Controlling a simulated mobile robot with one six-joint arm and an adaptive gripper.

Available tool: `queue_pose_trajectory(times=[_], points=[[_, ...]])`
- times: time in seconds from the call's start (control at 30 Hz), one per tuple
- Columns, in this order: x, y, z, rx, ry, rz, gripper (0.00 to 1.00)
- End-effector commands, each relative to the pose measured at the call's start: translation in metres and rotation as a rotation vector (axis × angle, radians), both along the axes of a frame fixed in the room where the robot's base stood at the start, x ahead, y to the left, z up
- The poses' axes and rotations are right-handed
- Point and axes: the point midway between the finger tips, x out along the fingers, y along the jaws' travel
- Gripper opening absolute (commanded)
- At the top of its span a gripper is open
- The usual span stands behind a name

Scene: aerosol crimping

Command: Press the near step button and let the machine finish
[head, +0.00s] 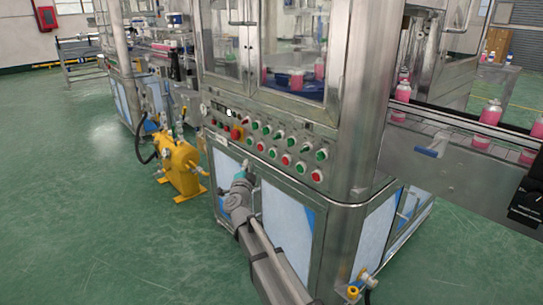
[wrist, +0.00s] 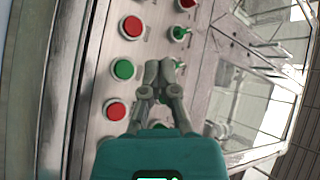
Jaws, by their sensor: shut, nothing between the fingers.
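The machine's control panel (head: 265,143) carries two rows of red and green round buttons and switches. I cannot tell which of them is the near step button. My gripper (head: 245,162) is in front of the panel's lower edge, left of its middle, in the head view. In the wrist view the fingers of my gripper (wrist: 160,70) are shut together and empty. They lie over the panel face, just beside a green button (wrist: 123,69), between a red button (wrist: 131,27) and another red button (wrist: 116,111). The fingers partly hide green controls behind them. Contact cannot be told.
A glass-windowed cabinet (head: 285,50) rises above the panel, with pink cans inside. A conveyor (head: 465,130) with pink cans (head: 491,112) runs off to the right. A yellow pump unit (head: 180,168) stands on the floor to the left. Green floor is clear at front left.

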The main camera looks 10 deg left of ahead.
Motion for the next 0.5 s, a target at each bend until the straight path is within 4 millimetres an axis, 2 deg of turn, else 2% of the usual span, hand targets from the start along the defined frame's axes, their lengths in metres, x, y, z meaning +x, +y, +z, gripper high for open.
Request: queue_pose_trajectory(times=[0.5], points=[[0.036,-0.027,0.0,-0.002,-0.001,-0.001,0.0]])
